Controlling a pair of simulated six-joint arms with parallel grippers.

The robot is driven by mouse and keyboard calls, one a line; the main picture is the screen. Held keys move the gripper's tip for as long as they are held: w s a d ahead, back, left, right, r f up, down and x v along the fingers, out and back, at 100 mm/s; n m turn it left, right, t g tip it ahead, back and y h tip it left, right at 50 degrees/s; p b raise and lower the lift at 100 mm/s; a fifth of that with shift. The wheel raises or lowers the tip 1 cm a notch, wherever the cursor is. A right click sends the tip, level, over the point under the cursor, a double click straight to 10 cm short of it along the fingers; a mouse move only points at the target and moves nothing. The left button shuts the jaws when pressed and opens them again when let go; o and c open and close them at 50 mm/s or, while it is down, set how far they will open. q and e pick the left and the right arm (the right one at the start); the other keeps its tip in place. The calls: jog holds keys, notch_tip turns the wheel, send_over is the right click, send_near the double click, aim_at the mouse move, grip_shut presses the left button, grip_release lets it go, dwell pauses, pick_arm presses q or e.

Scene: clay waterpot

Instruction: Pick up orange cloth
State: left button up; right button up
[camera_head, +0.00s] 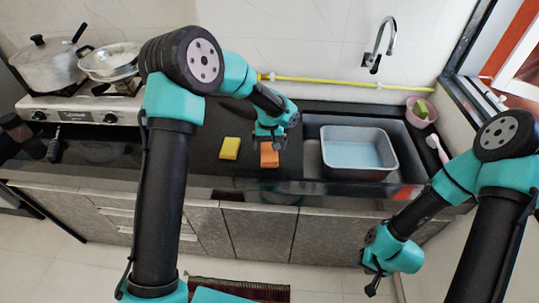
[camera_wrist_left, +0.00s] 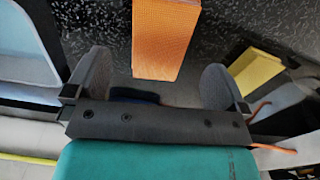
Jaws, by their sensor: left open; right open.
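The orange cloth (camera_head: 269,156) is a small flat block lying on the black counter, just left of the sink. It also shows in the left wrist view (camera_wrist_left: 163,38), at the top between my fingers. My left gripper (camera_head: 270,138) is above the cloth's far end and covers part of it. In the left wrist view this gripper (camera_wrist_left: 157,68) is open, with one finger to each side of the cloth's line and nothing held. My right gripper (camera_head: 372,283) is open and empty, low in front of the counter at the right.
A yellow sponge (camera_head: 229,148) lies left of the cloth and shows in the wrist view (camera_wrist_left: 254,71). A metal basin (camera_head: 384,177) with bluish water sits in the sink. A stove (camera_head: 80,108) with pots stands left.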

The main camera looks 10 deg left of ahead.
aim_at(270, 153)
pick_arm(q)
jog(key=shift+f, duration=2.55)
jog(key=shift+s, duration=0.1)
jog(key=shift+c, duration=0.5)
jog(key=c, duration=0.9)
